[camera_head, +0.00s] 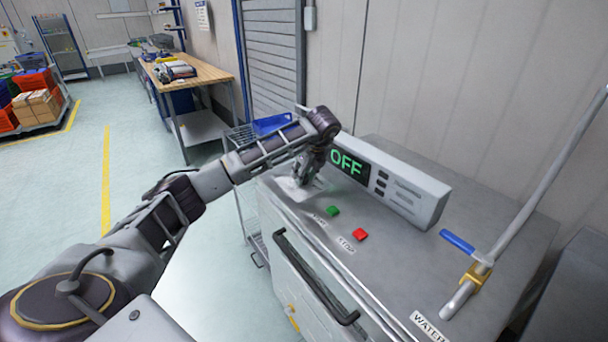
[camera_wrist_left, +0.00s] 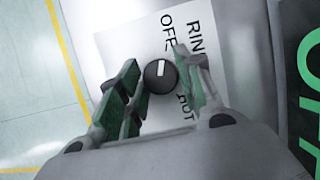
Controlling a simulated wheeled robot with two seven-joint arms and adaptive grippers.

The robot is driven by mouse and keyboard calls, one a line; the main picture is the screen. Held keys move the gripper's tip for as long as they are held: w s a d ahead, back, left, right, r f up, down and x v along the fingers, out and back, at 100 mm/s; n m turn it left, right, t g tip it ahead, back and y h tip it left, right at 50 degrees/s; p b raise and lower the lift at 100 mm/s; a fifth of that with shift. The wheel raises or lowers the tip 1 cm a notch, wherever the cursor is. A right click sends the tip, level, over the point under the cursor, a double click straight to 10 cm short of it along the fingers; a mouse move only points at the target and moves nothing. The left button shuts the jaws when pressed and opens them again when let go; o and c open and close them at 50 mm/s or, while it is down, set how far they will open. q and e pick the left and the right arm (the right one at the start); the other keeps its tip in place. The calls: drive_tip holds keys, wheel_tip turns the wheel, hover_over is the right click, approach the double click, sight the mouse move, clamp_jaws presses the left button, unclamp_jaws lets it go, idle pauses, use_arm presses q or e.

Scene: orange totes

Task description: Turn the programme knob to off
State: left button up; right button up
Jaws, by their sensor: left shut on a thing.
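The programme knob (camera_wrist_left: 160,76) is a round black dial with a white pointer mark, on a white label plate (camera_wrist_left: 118,42) printed OFF and RIN, with other letters partly covered. The mark points up in the left wrist view, towards the word OFF. My left gripper (camera_wrist_left: 163,92) has its green-padded fingers on either side of the knob and is shut on it. In the head view my left gripper (camera_head: 303,180) is over the plate and hides the knob. The display (camera_head: 347,162) reads OFF in green. My right gripper is not in view.
On the metal machine top are a green button (camera_head: 333,211) and a red button (camera_head: 360,234). A grey panel housing (camera_head: 410,192) stands behind. A pipe with a blue lever (camera_head: 457,241) rises at right. A black handle (camera_head: 315,280) is on the front.

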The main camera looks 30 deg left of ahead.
use_arm(q)
drive_tip(key=o, duration=1)
drive_tip(key=v, duration=1.2)
drive_tip(key=shift+w, duration=0.1)
drive_tip(key=shift+f, duration=0.1)
idle(0.8)
